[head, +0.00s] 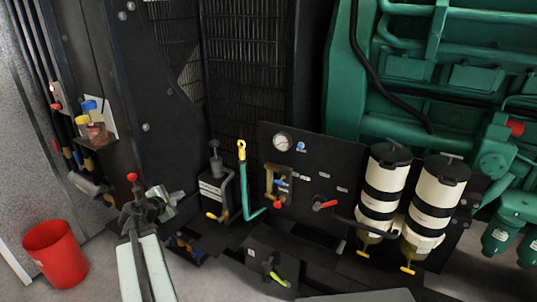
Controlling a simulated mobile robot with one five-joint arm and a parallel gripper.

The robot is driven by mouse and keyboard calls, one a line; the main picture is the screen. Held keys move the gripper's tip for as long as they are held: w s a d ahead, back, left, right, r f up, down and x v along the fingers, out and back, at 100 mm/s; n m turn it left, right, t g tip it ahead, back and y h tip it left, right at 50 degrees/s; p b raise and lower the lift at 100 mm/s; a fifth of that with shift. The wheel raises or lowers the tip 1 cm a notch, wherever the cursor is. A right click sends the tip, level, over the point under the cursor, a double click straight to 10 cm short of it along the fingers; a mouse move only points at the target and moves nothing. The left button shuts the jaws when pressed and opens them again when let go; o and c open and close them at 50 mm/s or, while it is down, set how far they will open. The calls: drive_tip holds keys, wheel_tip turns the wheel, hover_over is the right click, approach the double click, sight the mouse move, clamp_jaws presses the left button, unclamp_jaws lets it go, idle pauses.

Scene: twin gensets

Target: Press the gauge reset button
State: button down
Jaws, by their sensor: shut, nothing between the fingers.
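A black panel (265,165) stands upright in the middle of the head view. A round white-faced gauge (282,142) sits near its top left. A small blue button (301,147) is just right of the gauge and looks like the gauge reset button. My gripper (160,198) is at the lower left, at the end of my pale arm. It is shut and empty, well to the left of and below the button in the picture, and apart from the panel. Nothing covers the gauge or the button.
A teal pipe with a yellow top (243,170) rises left of the panel. The panel also carries a red-handled valve (325,203). Two white filter canisters (384,185) stand at right before the green engine (460,75). A red bucket (57,254) stands lower left.

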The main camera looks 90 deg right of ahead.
drive_tip(key=s+d+r+n+g, duration=0.1)
drive_tip(key=s+r+n+g, duration=0.1)
drive_tip(key=s, duration=1)
drive_tip(key=s+d+r+n+g+h, duration=0.1)
drive_tip(key=s+d+r+n+g, duration=0.1)
drive_tip(key=s, duration=1)
drive_tip(key=s+d+r+n+g+h+b, duration=0.1)
drive_tip(key=s+r+n+g, duration=0.1)
drive_tip(key=s, duration=1)
wheel_tip(320, 180, up, 2)
drive_tip(key=shift+s+d+r+n, duration=0.1)
drive_tip(key=shift+s+d+n, duration=0.15)
drive_tip(key=shift+n, duration=0.55)
drive_tip(key=shift+w, duration=0.1)
